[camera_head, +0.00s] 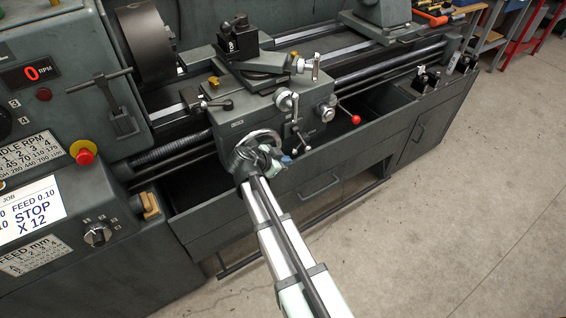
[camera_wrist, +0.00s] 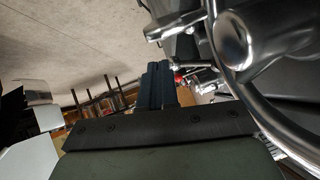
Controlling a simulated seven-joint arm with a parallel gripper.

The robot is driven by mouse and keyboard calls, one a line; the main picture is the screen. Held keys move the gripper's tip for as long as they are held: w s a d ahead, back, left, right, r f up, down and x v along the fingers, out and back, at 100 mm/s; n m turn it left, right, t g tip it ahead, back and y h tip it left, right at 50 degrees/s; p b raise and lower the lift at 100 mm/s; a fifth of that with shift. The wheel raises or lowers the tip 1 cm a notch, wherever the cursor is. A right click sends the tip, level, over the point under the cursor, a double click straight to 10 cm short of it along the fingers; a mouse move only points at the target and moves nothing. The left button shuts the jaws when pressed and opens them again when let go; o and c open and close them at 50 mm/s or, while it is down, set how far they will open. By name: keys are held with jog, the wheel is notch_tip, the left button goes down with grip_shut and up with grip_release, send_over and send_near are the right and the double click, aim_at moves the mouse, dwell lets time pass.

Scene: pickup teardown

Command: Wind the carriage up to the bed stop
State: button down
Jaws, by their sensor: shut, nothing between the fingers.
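The lathe carriage (camera_head: 285,113) sits on the bed right of the headstock. Its handwheel (camera_head: 262,136) is on the front of the apron, low and to the left. In the wrist view the handwheel's curved metal rim (camera_wrist: 278,126) and round hub fill the right side. My gripper (camera_head: 283,160) is at the handwheel's lower right. In the wrist view its dark fingers (camera_wrist: 156,86) are together and empty, left of the rim. My wrist hides part of the wheel. I cannot tell whether the fingers touch it.
A screen (camera_head: 32,210) reads "STOP X 12", and the speed display (camera_head: 32,74) reads 0 RPM. A red-knobbed lever (camera_head: 355,119) projects from the apron's right. The chuck (camera_head: 146,42) is left of the carriage, the tailstock (camera_head: 382,20) right. The floor in front is clear.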

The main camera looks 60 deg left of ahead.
jog(key=s+d+r, duration=0.2)
jog(key=s+r, duration=0.4)
jog(key=r, duration=0.5)
jog(key=s+d+f+n+t, duration=0.1)
jog(key=s+f+n+t, duration=0.1)
jog(key=f, duration=0.9)
jog(key=s+d+f+n+t, duration=0.1)
jog(key=s+f+n+t, duration=0.15)
jog(key=f, duration=0.75)
jog(key=s+d+f+n+t, duration=0.1)
jog(key=s+d+f+n, duration=0.1)
jog(key=f, duration=0.9)
jog(key=s+a+r+m+t+y, duration=0.1)
jog(key=s+a+r+t+y, duration=0.2)
jog(key=r+t, duration=0.45)
jog(key=w+a+r, duration=0.1)
jog(key=w+r, duration=0.2)
jog(key=w, duration=0.3)
jog(key=w+a+r+g, duration=0.1)
jog(key=w+a+r, duration=0.1)
jog(key=w, duration=0.5)
jog(key=shift+r+y, duration=0.3)
jog(key=shift+r, duration=0.25)
